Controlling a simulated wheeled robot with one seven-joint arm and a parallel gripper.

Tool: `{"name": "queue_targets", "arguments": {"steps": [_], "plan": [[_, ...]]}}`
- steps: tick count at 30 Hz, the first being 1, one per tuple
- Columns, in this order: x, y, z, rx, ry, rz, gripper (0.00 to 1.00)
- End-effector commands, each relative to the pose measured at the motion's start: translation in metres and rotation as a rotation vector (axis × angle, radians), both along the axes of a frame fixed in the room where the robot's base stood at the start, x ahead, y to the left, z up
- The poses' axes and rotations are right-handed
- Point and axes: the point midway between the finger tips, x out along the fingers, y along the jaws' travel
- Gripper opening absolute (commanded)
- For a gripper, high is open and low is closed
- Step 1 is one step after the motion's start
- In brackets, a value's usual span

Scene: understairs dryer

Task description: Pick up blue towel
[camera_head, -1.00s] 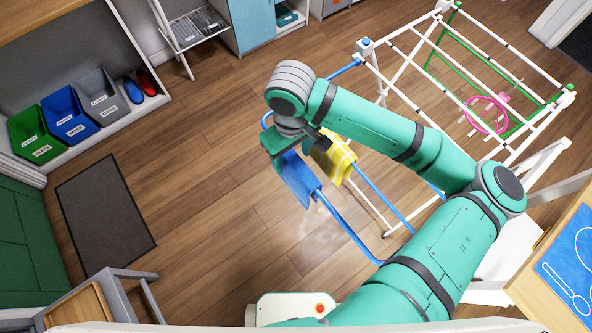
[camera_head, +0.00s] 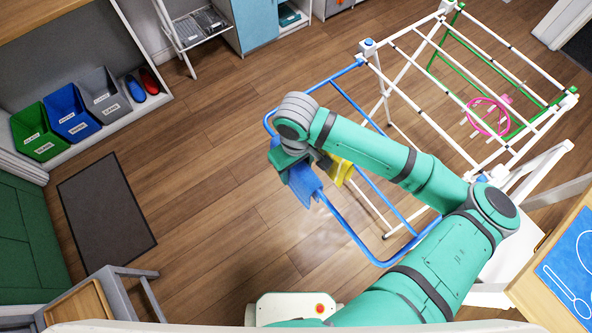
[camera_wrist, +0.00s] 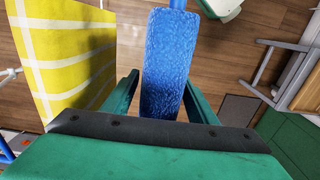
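The blue towel (camera_head: 303,189) hangs over the blue rail of the drying rack's folded-out wing (camera_head: 338,219). In the wrist view the blue towel (camera_wrist: 165,62) runs down between the two green fingers of my gripper (camera_wrist: 161,80). The fingers are apart, one on each side of the towel, close to its edges; I cannot tell whether they touch it. In the head view my gripper (camera_head: 284,168) is at the towel's upper end and hides part of it. The yellow checked towel (camera_wrist: 72,50) hangs just left of my gripper in the wrist view.
The white drying rack (camera_head: 430,120) stands right of my gripper, with a pink ring (camera_head: 487,118) on it. Green, blue and grey bins (camera_head: 72,113) stand at left. A dark mat (camera_head: 105,214) lies on the open floor. A grey stool (camera_head: 125,290) is at lower left.

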Motion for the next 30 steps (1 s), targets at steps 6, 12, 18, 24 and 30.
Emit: {"name": "queue_targets", "arguments": {"steps": [6, 12, 18, 24, 30], "plan": [[0.0, 0.0, 0.0, 0.0, 0.0, 0.0, 0.12], [0.0, 0.0, 0.001, 0.0, 0.0, 0.0, 0.12], [0.0, 0.0, 0.008, 0.001, -0.001, 0.0, 0.12], [0.001, 0.0, 0.031, -0.001, -0.003, 0.001, 0.12], [0.001, 0.0, 0.065, -0.001, -0.003, 0.001, 0.12]]}}
